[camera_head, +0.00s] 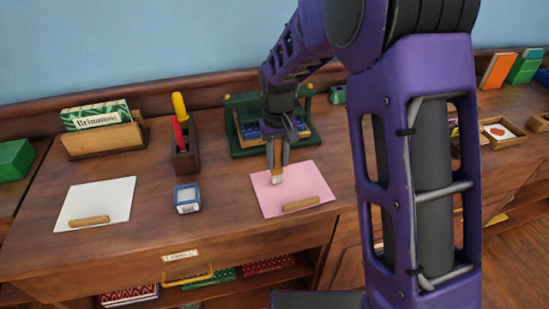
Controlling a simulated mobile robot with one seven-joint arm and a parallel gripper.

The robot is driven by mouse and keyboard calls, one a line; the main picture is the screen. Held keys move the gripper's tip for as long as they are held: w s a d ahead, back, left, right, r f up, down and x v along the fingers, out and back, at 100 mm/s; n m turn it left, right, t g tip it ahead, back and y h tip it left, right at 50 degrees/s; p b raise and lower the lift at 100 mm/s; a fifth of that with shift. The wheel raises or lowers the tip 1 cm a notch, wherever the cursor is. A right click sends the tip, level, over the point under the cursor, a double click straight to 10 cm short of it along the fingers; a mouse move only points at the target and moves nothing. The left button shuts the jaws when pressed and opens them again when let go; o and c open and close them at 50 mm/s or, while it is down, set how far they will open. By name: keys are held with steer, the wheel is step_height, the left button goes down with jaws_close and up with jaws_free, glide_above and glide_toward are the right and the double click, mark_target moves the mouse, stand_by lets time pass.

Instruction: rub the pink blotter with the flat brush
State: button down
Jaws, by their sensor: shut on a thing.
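The pink blotter (262,189) lies flat on the wooden desk top, right of centre, with a small wooden bar (300,204) on its near edge. My gripper (277,165) points down over the blotter's far part and is shut on the flat brush (277,176). The brush has a light ferrule and bristles, and its lower end is at or just above the pink surface; I cannot tell whether it touches. Its upper part is hidden between the fingers.
A white sheet (95,197) with a wooden bar lies at left. A blue-and-white box (187,198) stands between the sheets. Behind are a dark holder (184,150) with red and yellow handles, a wooden rack (103,139) and a green stand (236,126).

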steer(key=shift+r+p, duration=2.85)
steer(key=shift+r, duration=1.2)
steer(key=shift+a, duration=0.1)
